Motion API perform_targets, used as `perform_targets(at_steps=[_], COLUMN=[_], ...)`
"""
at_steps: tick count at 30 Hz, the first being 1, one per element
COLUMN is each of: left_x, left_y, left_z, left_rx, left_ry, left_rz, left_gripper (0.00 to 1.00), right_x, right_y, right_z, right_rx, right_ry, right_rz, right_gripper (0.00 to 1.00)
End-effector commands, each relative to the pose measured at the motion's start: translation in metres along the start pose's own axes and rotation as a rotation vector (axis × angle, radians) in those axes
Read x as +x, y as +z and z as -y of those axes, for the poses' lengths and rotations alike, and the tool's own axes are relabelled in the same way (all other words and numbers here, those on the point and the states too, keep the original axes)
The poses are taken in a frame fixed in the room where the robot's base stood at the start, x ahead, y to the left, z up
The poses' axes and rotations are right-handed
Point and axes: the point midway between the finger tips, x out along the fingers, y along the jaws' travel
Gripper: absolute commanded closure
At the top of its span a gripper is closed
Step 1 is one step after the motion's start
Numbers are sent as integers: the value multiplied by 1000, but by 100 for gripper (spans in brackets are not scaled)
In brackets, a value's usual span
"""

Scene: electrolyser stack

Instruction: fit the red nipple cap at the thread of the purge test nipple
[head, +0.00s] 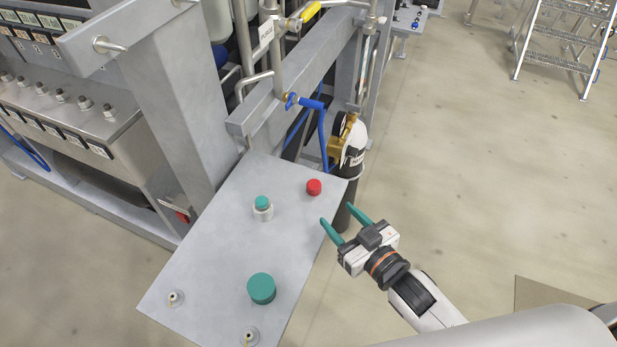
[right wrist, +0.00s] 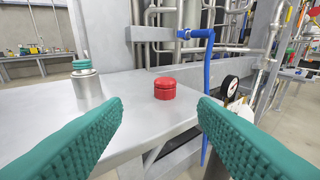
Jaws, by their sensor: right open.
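The red nipple cap (head: 314,187) stands on the grey table plate (head: 215,245) near its far right corner. It also shows in the right wrist view (right wrist: 164,88), ahead of and between my fingers. My right gripper (head: 337,215) is open and empty, with green fingers. It is just off the right edge of the plate and apart from the cap. I cannot tell which fitting is the purge test nipple. My left gripper is not in view.
A silver cylinder with a green top (head: 263,212) and a larger green round piece (head: 261,288) stand on the plate. Small fittings (head: 175,297) sit near its front edge. A gas bottle (head: 353,145) and a blue-handled valve (head: 306,102) are behind.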

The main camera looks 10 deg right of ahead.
Motion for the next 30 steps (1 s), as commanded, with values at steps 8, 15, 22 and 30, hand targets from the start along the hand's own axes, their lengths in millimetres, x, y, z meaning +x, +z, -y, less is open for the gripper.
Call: perform_targets(at_steps=[8,15,22,30], left_x=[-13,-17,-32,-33], left_y=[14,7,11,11], left_z=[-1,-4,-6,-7], left_rx=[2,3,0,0], left_ry=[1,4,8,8], left_rz=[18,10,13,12], left_gripper=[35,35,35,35], right_x=[46,66,95,116], right_y=[4,2,7,3], right_z=[1,2,9,8], right_rx=[-2,0,-2,0], right_ry=[-1,-1,-1,-1], right_rz=[3,0,1,0], right_gripper=[47,47,47,47])
